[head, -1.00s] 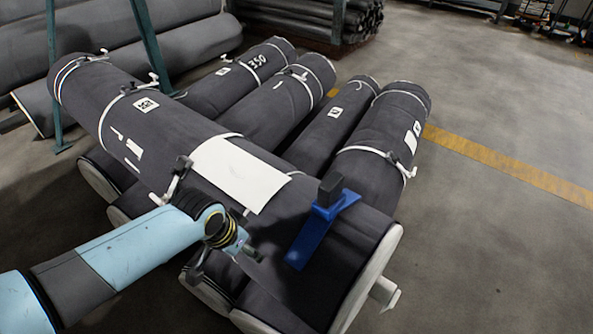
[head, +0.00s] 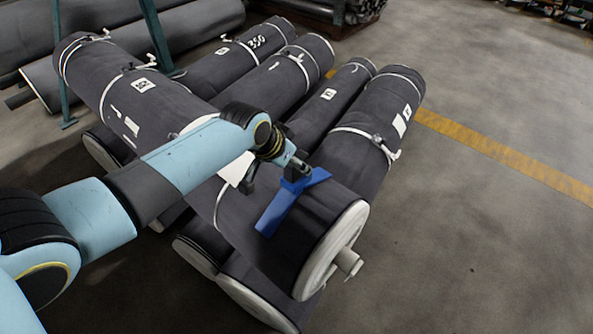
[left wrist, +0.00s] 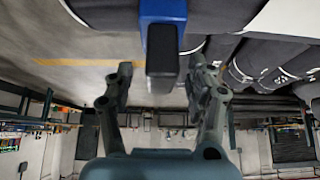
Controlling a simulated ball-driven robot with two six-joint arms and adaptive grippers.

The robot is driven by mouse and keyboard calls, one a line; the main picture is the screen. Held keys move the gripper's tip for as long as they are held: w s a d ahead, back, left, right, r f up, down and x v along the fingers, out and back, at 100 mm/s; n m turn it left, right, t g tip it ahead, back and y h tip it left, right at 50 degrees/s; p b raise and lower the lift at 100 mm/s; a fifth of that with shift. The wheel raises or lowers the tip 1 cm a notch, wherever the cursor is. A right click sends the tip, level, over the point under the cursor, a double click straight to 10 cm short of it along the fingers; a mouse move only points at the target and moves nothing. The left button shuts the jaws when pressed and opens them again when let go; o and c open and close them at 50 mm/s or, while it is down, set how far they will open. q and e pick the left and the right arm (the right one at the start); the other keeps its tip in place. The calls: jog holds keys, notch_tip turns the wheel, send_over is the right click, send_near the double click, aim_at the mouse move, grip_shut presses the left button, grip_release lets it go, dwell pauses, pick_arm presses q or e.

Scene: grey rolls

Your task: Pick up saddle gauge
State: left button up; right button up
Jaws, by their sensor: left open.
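The saddle gauge (head: 287,204) is a blue angled piece with a black upright handle. It sits on the near end of the top dark roll (head: 285,240). In the head view my gripper hides most of its handle. My left gripper (head: 277,178) is at the gauge's upper part, with its fingers apart. In the left wrist view the black handle (left wrist: 162,66) shows between the two open fingers of my left gripper (left wrist: 163,75), with the blue part (left wrist: 163,10) beyond it. I cannot tell whether a finger touches the handle. My right gripper is not in view.
The top roll lies across several dark rolls (head: 375,115) tied with white straps. A white sheet (head: 236,168) lies on it beside my gripper. A teal rack post (head: 155,35) stands at the back left. The floor on the right, with a yellow line (head: 500,158), is clear.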

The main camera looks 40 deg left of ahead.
pick_arm(q)
jog(key=shift+x, duration=1.25)
jog(key=shift+s, duration=0.1)
grip_shut()
jog(key=shift+r, duration=0.1)
